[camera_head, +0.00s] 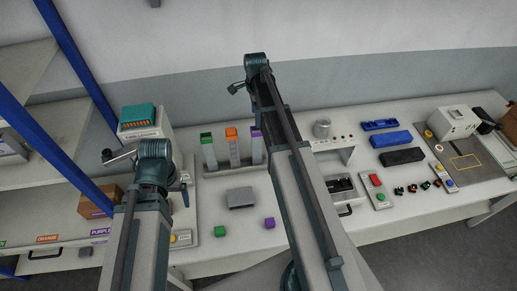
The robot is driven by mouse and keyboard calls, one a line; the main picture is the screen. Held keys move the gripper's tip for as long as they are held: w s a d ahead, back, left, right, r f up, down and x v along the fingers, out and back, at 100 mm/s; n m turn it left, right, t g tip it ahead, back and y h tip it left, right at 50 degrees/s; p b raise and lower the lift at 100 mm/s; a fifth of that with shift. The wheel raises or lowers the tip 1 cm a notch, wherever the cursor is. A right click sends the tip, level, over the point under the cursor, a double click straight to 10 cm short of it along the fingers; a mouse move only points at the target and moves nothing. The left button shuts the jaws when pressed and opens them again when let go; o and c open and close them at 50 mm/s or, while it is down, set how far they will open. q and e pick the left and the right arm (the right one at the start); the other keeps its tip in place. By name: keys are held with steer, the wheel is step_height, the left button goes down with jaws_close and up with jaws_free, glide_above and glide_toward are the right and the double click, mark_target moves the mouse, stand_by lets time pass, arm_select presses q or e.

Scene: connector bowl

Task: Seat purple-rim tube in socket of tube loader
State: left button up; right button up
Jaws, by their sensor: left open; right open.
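The purple-rim tube (257,146) stands upright at the right end of a row, beside an orange-rim tube (232,147) and a green-rim tube (208,151). Their feet meet a low grey base (228,171). My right arm passes close in front of the purple-rim tube's right side. My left gripper (106,155) is small in view, open and empty, left of the tubes. My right gripper (236,88) is open and empty, high above the back of the table.
A white machine (333,138) and blue and black trays (390,139) stand right. A shelf with blue posts (75,55) borders the left.

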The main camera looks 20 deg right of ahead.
mark_target(256, 130)
steer(key=shift+a+f+b, duration=0.1)
steer(key=shift+f+b, duration=0.25)
step_height(256, 130, down, 8)
steer(key=b, duration=0.8)
steer(key=f+b, duration=0.5)
steer(key=shift+s+f, duration=0.15)
steer(key=shift+s, duration=0.15)
jaws_close()
